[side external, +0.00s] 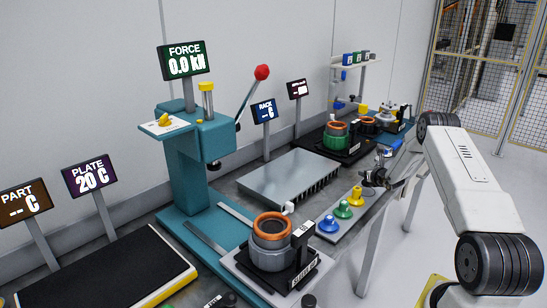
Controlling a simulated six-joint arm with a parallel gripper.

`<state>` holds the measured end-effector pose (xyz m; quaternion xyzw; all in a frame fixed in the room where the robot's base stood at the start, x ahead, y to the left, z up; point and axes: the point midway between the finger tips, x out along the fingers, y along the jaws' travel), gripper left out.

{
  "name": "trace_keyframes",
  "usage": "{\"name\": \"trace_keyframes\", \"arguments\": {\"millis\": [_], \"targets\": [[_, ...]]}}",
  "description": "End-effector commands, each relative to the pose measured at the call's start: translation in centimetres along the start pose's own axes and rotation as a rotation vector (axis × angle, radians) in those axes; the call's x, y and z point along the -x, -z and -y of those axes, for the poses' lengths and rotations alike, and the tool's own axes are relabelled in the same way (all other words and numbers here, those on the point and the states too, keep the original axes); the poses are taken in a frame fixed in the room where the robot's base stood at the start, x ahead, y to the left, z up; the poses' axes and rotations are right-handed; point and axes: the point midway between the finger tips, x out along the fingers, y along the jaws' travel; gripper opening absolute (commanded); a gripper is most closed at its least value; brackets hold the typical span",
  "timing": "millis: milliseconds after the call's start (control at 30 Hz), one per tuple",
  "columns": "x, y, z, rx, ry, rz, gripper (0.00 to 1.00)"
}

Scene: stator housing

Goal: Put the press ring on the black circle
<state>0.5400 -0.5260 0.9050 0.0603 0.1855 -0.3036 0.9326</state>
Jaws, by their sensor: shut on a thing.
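My gripper (376,178) is at the right of the bench, low over the grey strip and close beside the yellow knob-shaped piece (355,196). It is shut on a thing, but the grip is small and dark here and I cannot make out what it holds. I cannot clearly pick out the press ring. I cannot identify the black circle for certain. A stator housing (271,255) with a copper-coloured winding (271,226) stands upright in a black fixture at the front.
Green (342,210) and blue (328,225) pieces stand beside the yellow one. A teal press (192,150) with a red-knobbed lever stands at left. A finned metal plate (290,176) lies mid-bench. A black plate (115,270) lies front left. More fixtures (335,138) stand behind.

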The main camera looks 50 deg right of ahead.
Motion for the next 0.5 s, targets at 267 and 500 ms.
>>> {"name": "trace_keyframes", "arguments": {"millis": [267,500], "targets": [[-1.0,2.5,0.0,0.0,0.0,0.0,0.0],[-1.1,2.6,0.0,0.0,0.0,0.002,0.0]]}}
